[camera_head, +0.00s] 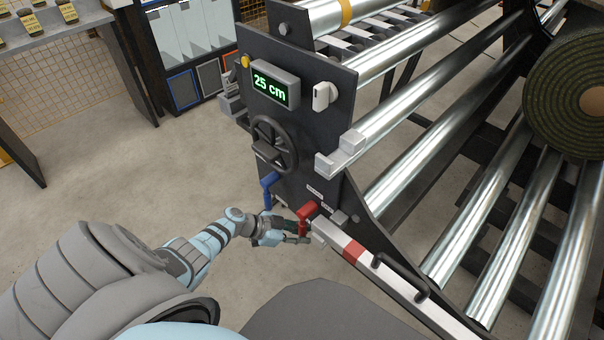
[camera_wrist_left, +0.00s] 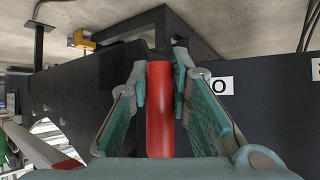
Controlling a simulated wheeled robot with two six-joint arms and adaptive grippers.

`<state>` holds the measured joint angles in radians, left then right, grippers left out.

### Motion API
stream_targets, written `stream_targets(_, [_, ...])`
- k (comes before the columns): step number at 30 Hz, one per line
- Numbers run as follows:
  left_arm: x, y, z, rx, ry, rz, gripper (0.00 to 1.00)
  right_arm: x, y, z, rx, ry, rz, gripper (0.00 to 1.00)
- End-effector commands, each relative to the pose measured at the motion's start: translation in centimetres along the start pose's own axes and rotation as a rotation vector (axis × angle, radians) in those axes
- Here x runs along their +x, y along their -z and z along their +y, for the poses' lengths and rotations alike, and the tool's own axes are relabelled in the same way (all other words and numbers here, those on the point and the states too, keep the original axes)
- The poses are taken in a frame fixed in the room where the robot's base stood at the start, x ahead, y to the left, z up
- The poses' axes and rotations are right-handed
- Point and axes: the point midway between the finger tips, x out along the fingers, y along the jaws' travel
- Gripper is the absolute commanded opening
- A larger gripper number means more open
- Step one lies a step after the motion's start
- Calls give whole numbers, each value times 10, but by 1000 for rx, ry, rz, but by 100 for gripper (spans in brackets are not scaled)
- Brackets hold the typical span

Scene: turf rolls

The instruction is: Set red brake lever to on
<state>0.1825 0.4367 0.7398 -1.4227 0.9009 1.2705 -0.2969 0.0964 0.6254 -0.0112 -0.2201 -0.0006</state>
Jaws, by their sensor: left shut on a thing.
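The red brake lever (camera_head: 306,211) sits low on the dark side panel of the roll machine, to the right of a blue lever (camera_head: 268,183). My left gripper (camera_head: 300,232) is at the red lever. In the left wrist view the red lever (camera_wrist_left: 160,108) stands between the teal finger pads of my left gripper (camera_wrist_left: 162,100), which is shut on it. A white label (camera_wrist_left: 221,86) beside it shows the letter O; the rest of its text is hidden by a finger. My right gripper is not in view.
The dark panel carries a handwheel (camera_head: 273,143) and a display (camera_head: 275,84) reading 25 cm. A white bar with a red band (camera_head: 353,250) runs to the lower right. Steel rollers and a turf roll (camera_head: 565,95) are at the right. Open floor (camera_head: 140,160) lies left.

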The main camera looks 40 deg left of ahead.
Motion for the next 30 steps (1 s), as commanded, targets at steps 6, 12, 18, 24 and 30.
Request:
stream_targets(6, [-1,-1,-1,1,2,-4,28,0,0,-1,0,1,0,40])
stream_targets(12, [-1,-1,-1,2,1,-2,28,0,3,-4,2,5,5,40])
stream_targets(18, [-29,-2,0,6,-1,-6,28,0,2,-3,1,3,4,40])
stream_targets(24, [-87,-3,0,4,0,-8,28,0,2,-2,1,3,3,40])
stream_targets(30, [-118,-1,0,1,0,-5,28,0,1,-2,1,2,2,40])
